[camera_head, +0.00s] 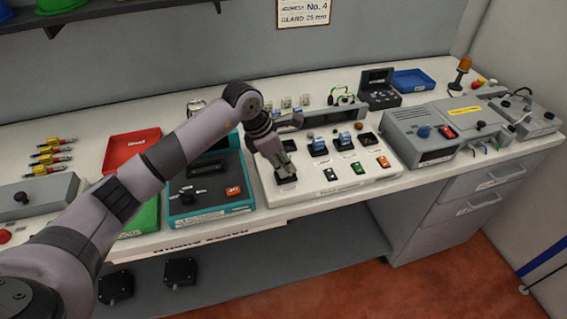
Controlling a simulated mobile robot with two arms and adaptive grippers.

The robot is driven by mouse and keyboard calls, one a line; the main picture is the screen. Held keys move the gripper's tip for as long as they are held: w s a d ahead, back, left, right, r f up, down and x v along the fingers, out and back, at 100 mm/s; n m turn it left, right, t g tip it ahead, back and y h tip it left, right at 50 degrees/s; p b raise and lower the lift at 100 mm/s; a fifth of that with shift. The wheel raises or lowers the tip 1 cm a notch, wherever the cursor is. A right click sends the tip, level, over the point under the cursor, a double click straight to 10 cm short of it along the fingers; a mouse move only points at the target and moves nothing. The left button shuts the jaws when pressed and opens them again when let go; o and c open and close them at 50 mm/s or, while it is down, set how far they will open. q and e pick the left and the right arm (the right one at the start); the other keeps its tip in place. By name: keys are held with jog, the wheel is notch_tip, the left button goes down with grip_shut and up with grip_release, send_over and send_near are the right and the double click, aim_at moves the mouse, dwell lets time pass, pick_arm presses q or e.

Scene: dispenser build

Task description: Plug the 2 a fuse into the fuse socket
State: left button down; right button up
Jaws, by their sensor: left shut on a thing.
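My left gripper (282,165) reaches in from the left and points down over the front left of the white panel (330,187). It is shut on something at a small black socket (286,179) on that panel. The held thing is mostly hidden by the fingers, so I cannot tell whether it is the 2 A fuse or how deep it sits. Blue-topped parts (318,145) and (345,139) stand in black sockets to the right of the gripper. My right gripper is not in view.
A teal tester (208,187) stands left of the panel, with a red tray (130,149) and green tray beyond it. A grey power unit (447,130) stands to the right. Small fuse-like parts (287,103) stand behind the panel. The bench's front edge is close.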

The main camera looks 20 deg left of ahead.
pick_arm(q)
jog(key=shift+f+b, duration=0.3)
jog(key=shift+b, duration=0.15)
dwell(1.0)
jog(key=c, duration=1.5)
grip_release()
jog(key=shift+o, duration=0.7)
jog(key=o, duration=0.3)
jog(key=shift+r, duration=0.1)
jog(key=shift+r+p, duration=1.8)
jog(key=shift+r, duration=1.6)
